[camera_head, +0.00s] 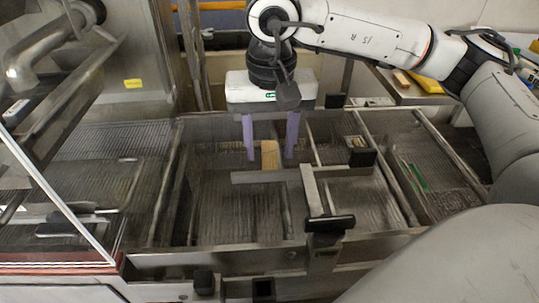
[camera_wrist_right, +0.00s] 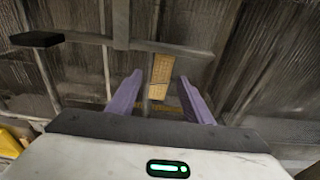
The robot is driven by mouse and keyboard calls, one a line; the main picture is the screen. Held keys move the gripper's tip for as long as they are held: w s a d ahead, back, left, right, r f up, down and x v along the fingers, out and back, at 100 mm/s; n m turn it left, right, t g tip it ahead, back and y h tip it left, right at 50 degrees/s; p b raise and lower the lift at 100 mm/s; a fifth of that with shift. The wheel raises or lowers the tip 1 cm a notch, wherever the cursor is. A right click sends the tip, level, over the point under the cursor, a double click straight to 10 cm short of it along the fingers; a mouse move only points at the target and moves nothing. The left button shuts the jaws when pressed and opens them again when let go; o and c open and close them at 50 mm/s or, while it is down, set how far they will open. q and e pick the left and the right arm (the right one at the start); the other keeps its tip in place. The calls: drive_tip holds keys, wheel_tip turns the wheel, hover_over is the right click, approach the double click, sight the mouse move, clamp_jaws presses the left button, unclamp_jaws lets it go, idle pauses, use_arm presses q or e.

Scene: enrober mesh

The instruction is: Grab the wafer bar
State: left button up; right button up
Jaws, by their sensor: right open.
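The wafer bar (camera_head: 270,152) is a small tan block on the wire mesh, near a grey metal crossbar. It also shows in the right wrist view (camera_wrist_right: 161,70) as a gridded light-brown strip beyond the fingers. My right gripper (camera_head: 270,158) is open, with two purple fingers pointing down. In the head view one finger shows on each side of the bar with gaps between. In the right wrist view the bar shows between the fingertips (camera_wrist_right: 160,77), and I see no contact. My left gripper is in neither view.
The enrober mesh (camera_head: 235,212) spreads around the bar, divided by metal rails. A crossbar (camera_head: 265,177) and a bracket with a black handle (camera_head: 330,223) stand in front. A clear guard edge and pipes (camera_head: 40,60) rise at left. A side table (camera_head: 408,92) is at back right.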

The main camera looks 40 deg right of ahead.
drive_tip(key=shift+w+f, duration=0.1)
drive_tip(key=shift+f, duration=0.35)
drive_tip(key=shift+f, duration=0.1)
drive_tip(key=shift+f+b, duration=0.15)
drive_tip(key=shift+b, duration=0.2)
drive_tip(key=c, duration=0.9)
